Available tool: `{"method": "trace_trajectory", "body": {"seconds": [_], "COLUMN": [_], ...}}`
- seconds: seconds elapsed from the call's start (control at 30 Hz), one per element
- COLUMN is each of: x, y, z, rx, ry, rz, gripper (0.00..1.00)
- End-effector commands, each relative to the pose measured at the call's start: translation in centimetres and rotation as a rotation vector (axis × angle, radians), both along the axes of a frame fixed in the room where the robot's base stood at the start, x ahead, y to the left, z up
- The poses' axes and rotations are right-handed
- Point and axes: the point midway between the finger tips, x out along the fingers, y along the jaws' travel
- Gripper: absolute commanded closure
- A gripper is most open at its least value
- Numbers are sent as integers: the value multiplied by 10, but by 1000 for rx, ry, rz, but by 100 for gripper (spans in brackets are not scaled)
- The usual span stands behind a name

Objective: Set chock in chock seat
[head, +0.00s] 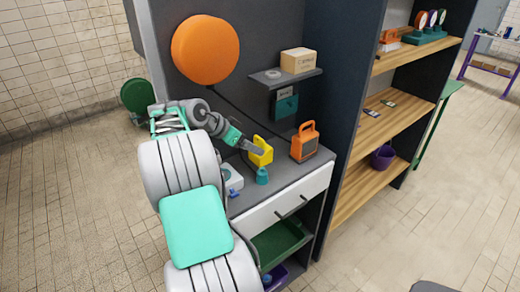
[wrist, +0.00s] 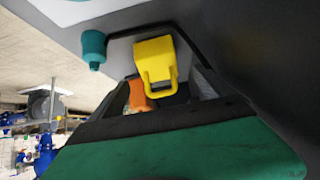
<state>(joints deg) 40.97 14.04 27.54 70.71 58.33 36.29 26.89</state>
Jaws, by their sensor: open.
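A yellow block with a loop handle, which looks like the chock (head: 261,152), stands on the grey counter (head: 290,178). In the wrist view the chock (wrist: 154,58) shows ahead, between the dark fingers, with its loop toward me. My gripper (head: 257,150) is close beside the chock in the head view and partly covers it. Its fingers are apart in the wrist view (wrist: 165,90), and I cannot tell whether they touch the chock. I cannot pick out the chock seat for certain. A white and grey piece (head: 231,177) lies on the counter, partly hidden by my arm.
A teal bottle (head: 262,176) stands close in front of the chock, also in the wrist view (wrist: 93,47). An orange lamp-like box (head: 304,143) stands to its right. A small shelf (head: 285,77) with a carton (head: 298,60) juts out above. Wooden shelves stand further right.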

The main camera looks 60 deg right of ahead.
Motion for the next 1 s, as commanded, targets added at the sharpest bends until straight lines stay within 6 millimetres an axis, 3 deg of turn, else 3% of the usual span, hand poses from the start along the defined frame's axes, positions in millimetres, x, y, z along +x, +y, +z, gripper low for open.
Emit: {"method": "trace_trajectory", "body": {"seconds": [0.5,0.77,1.0], "x": [-27,-27,-27], "y": [-44,-46,-46], "z": [-50,-55,-54], "rx": [-2,-4,-3], "ry": [-1,-4,-3], "rz": [-2,1,0], "gripper": [9,9,29]}}
